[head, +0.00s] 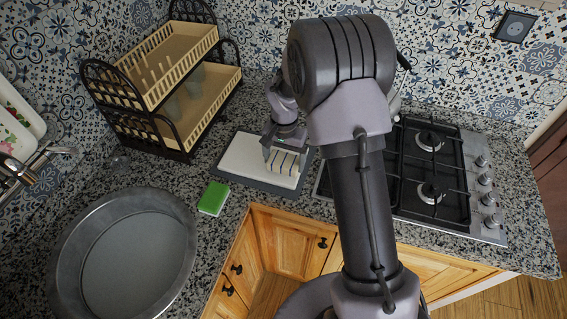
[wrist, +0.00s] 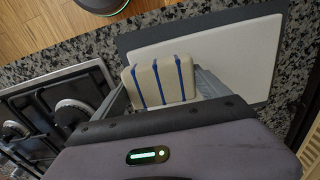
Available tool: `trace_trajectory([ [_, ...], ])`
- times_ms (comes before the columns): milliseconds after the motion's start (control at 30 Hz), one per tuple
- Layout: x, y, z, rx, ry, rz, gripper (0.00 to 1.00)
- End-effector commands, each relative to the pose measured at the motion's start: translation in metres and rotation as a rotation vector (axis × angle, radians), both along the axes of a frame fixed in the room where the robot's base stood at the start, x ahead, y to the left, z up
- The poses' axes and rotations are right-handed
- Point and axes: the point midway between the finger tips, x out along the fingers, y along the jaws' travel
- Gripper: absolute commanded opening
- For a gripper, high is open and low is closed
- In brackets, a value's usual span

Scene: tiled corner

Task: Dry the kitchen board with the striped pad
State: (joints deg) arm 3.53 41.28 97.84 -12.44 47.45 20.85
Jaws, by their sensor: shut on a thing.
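The kitchen board (head: 241,153) is a white slab lying flat on a dark grey mat on the counter; it also shows in the wrist view (wrist: 225,52). The striped pad (head: 285,163) is cream with dark blue stripes and shows in the wrist view (wrist: 160,83) between the fingers. My gripper (head: 286,152) is shut on the pad, over the right part of the board. I cannot tell whether the pad touches the board.
A green sponge (head: 213,198) lies left of the mat (head: 263,184). A round metal basin (head: 122,262) is at front left. A two-tier dish rack (head: 165,105) stands behind left. A gas hob (head: 452,190) is to the right. The counter's front edge is close to the mat.

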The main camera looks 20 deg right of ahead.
Motion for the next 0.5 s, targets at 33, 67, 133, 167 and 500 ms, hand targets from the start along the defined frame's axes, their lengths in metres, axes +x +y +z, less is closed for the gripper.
trace_trajectory([
  [33, -0.001, 0.000, 0.006, 0.000, 0.002, 0.000, 0.41],
  [67, -0.001, 0.000, 0.009, 0.000, 0.002, 0.000, 0.41],
  [133, 0.000, 0.000, 0.016, 0.000, 0.001, 0.000, 0.41],
  [167, 0.000, -0.001, 0.018, 0.001, 0.001, 0.000, 0.41],
  [500, -0.001, -0.002, 0.049, 0.001, 0.001, 0.001, 0.41],
])
